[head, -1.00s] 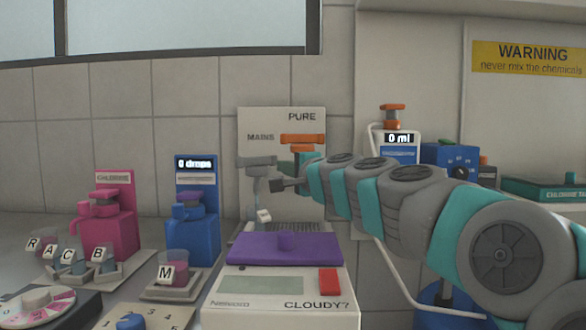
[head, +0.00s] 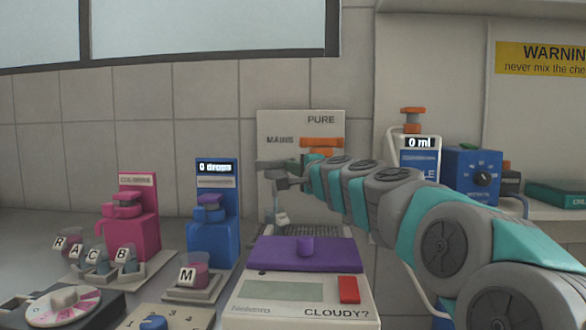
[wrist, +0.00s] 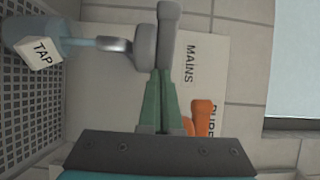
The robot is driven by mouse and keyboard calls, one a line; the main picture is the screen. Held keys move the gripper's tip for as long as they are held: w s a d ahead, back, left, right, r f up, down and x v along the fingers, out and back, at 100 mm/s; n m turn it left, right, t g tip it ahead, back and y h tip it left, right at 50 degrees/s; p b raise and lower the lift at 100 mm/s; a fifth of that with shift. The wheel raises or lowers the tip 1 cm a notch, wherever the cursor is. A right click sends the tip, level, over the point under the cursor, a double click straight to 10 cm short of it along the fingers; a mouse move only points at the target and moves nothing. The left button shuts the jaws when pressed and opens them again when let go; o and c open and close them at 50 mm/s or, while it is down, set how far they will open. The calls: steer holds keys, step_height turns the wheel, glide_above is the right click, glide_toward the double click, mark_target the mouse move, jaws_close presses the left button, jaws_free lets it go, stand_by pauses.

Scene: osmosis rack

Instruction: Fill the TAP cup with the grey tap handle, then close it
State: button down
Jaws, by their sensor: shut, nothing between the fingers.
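The TAP cup (wrist: 38,48) stands under the spout of the grey tap, its label facing the wrist view. It is small and partly indistinct in the head view (head: 281,218). A pale blue stream (wrist: 82,43) runs between the spout (wrist: 115,45) and the cup; the water level is not clear. The grey tap handle (wrist: 168,22) is in front of my fingertips, under the MAINS label. My gripper (wrist: 157,74) is shut and empty, its tips at the handle and seemingly touching it. In the head view my gripper (head: 280,184) is just below the handle (head: 276,165).
The orange PURE tap handle (head: 321,143) is close beside my gripper. The purple-lidded CLOUDY? tester (head: 340,255) stands in front. Blue (head: 212,240) and pink (head: 130,225) dispensers and several labelled cups are to the left. A dark grate (wrist: 28,110) lies under the TAP cup.

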steer(key=shift+w, duration=0.1)
steer(key=w+n+g+y, duration=0.2)
steer(key=y, duration=0.1)
steer(key=shift+n+y, duration=0.3)
steer(key=shift+n, duration=0.1)
steer(key=shift+s, duration=0.1)
